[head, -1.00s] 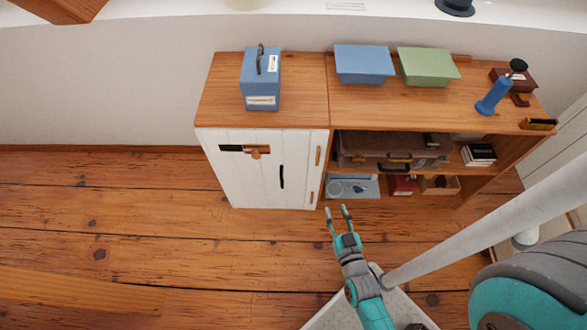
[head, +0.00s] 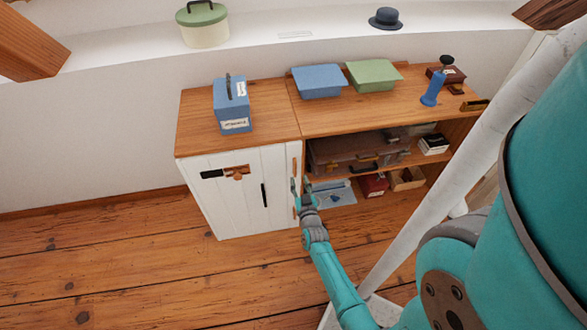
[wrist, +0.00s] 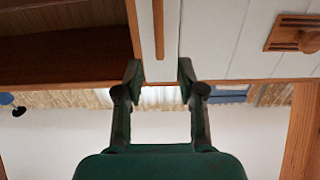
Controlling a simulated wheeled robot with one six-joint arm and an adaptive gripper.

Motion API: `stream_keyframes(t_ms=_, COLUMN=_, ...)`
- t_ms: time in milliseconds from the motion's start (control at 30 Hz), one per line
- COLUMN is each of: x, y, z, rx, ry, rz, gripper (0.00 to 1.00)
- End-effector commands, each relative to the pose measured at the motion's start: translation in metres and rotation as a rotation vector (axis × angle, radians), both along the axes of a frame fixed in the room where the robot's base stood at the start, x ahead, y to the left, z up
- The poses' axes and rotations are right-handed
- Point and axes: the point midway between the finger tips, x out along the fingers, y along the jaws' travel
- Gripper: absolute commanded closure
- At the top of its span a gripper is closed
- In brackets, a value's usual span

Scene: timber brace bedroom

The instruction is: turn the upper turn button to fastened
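The white cabinet door (head: 225,205) is shut. The upper turn button (head: 295,167) is a slim wooden bar at the door's right side and stands upright. In the wrist view, which looks upside down, a wooden bar (wrist: 158,28) that appears to be this button lies alongside the door seam, not across it. A lower wooden turn button (head: 297,207) is partly behind my gripper. My gripper (head: 301,184) is open and empty in front of the door's right edge, just below the upper button. In the wrist view the fingertips (wrist: 159,70) are apart; I see no contact.
A dark-and-wood latch (head: 225,172) and a black handle (head: 264,195) are on the door. Open shelves with a brown case (head: 340,155) adjoin on the right. A blue box (head: 232,106) stands on top. The floor (head: 130,250) at left is clear.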

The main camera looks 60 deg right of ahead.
Motion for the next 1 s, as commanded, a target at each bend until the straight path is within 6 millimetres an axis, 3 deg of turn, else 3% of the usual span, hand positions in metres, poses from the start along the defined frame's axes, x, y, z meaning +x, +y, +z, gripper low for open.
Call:
stream_keyframes(t_ms=200, x=0.026, y=-0.031, z=0.001, rx=-0.001, ry=0.0, rz=0.0, gripper=0.61)
stream_keyframes(t_ms=400, x=0.043, y=-0.049, z=0.0, rx=-0.001, ry=0.001, rz=0.001, gripper=0.61)
stream_keyframes(t_ms=867, x=0.05, y=-0.058, z=0.0, rx=0.001, ry=0.001, rz=0.001, gripper=0.61)
stream_keyframes(t_ms=900, x=0.05, y=-0.058, z=0.0, rx=0.001, ry=0.001, rz=0.001, gripper=0.64)
stream_keyframes(t_ms=1000, x=0.05, y=-0.058, z=0.0, rx=0.001, ry=0.001, rz=0.001, gripper=0.89)
